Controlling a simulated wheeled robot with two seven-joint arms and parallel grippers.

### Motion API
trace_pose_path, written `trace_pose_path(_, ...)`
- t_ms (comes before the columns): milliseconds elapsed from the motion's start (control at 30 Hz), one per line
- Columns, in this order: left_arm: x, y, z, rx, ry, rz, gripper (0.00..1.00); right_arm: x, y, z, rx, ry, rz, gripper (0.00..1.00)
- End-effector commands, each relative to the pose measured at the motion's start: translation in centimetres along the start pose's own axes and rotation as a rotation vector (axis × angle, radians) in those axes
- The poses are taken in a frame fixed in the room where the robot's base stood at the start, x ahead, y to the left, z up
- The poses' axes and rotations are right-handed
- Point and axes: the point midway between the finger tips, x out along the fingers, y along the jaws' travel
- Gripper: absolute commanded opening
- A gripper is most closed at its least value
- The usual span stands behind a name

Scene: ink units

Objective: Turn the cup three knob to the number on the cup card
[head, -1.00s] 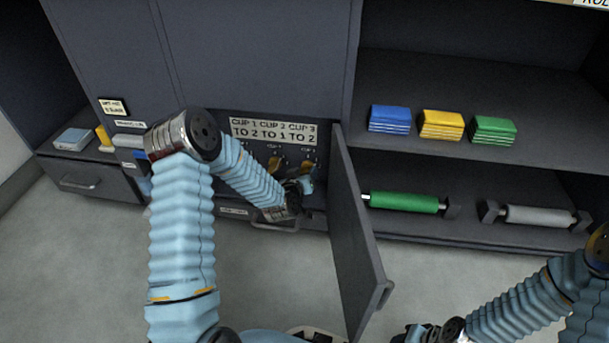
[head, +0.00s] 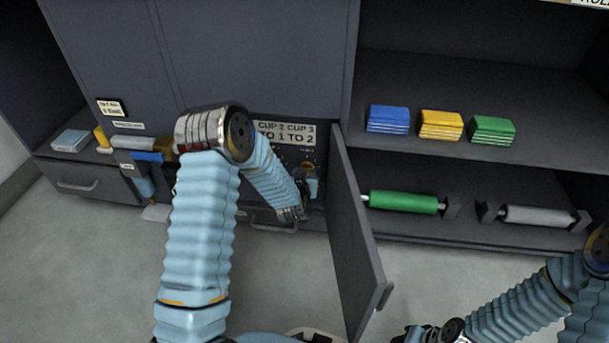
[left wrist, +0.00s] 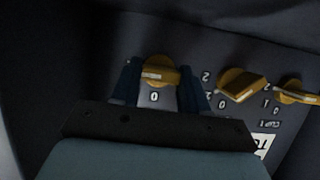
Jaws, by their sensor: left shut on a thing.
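My left gripper (head: 308,185) is at the knob panel below the card. In the left wrist view it (left wrist: 160,88) is shut on the yellow cup three knob (left wrist: 160,72), one dark finger on each side. A 0 shows below this knob; its other numbers are hidden. The cup two knob (left wrist: 242,84) and cup one knob (left wrist: 297,92) are to the right. My right gripper (head: 425,332) is at the bottom edge, mostly cut off.
An open cabinet door (head: 357,235) stands just right of the left gripper. Shelves beyond it hold blue (head: 388,119), yellow (head: 440,125) and green (head: 493,130) stacks, and a green roller (head: 403,202) and grey roller (head: 538,215). A drawer handle (head: 273,227) is below the panel.

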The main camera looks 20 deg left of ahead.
Motion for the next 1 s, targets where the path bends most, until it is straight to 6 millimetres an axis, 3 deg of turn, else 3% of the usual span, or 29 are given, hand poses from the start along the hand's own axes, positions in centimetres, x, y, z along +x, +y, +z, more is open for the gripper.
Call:
trace_pose_path(200, 0.0, -0.1, 0.2, 0.001, -0.004, -0.002, 0.14, 0.0, 0.0, 0.0, 0.0, 0.0, 0.0, 0.35)
trace_pose_path(233, 0.0, -0.1, 0.2, 0.001, -0.004, -0.002, 0.48, 0.0, 0.0, 0.0, 0.0, 0.0, 0.0, 0.35)
trace_pose_path(400, 0.0, -0.1, 0.1, 0.001, -0.003, -0.001, 0.7, 0.0, 0.0, 0.0, 0.0, 0.0, 0.0, 0.35)
trace_pose_path(767, -0.8, 0.0, 0.0, 0.001, -0.002, 0.001, 0.7, -0.2, -0.1, 0.0, 0.0, 0.0, 0.0, 0.35)
trace_pose_path(1000, -5.9, 0.0, -0.1, 0.001, -0.003, 0.001, 0.7, -1.1, -0.4, 0.0, 0.0, -0.002, 0.0, 0.35)
